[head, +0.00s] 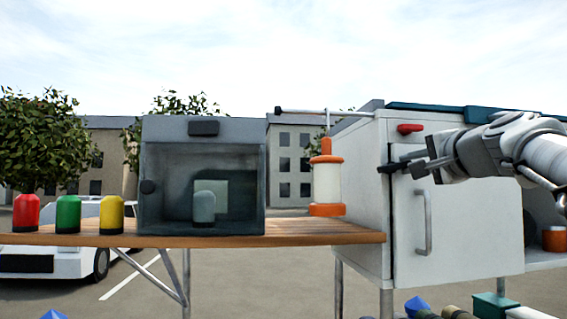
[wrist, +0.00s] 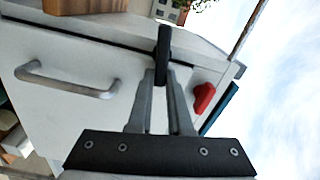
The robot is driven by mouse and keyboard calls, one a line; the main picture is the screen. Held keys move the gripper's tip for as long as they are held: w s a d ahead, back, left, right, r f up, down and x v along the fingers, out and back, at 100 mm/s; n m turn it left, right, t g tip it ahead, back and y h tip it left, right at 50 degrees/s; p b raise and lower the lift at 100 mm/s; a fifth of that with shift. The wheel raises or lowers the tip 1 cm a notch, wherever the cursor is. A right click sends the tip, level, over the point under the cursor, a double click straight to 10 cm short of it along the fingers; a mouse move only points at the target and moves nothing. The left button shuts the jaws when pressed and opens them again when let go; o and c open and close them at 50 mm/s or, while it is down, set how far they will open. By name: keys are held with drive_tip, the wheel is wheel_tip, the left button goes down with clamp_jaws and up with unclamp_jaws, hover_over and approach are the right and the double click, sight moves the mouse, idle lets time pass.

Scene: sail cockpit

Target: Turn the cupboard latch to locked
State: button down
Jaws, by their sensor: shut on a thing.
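The white cupboard (head: 372,213) stands at the right, its door (head: 465,240) closed. A dark latch bar (head: 387,169) sits at the upper left edge of the door. It lies roughly level in the head view and seems to cross the door seam. In the wrist view the latch bar (wrist: 164,42) stands between my fingertips. My gripper (head: 408,164) reaches in from the right and is shut on the bar; it also shows in the wrist view (wrist: 162,82). The fingers hide part of the bar and its pivot.
A red knob (head: 410,128) sits just above the latch. A grey door handle (head: 427,222) is below. Blue and green items lie low at front right.

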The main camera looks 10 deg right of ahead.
drive_tip(key=shift+f+m, duration=0.2)
drive_tip(key=shift+m, duration=0.9)
drive_tip(key=c, duration=0.8)
unclamp_jaws()
drive_tip(key=shift+c, duration=0.2)
drive_tip(key=s+b, duration=0.3)
drive_tip(key=s, duration=1.4)
drive_tip(key=shift+s+d, duration=0.2)
drive_tip(key=shift+d, duration=0.15)
drive_tip(key=shift+f, duration=0.15)
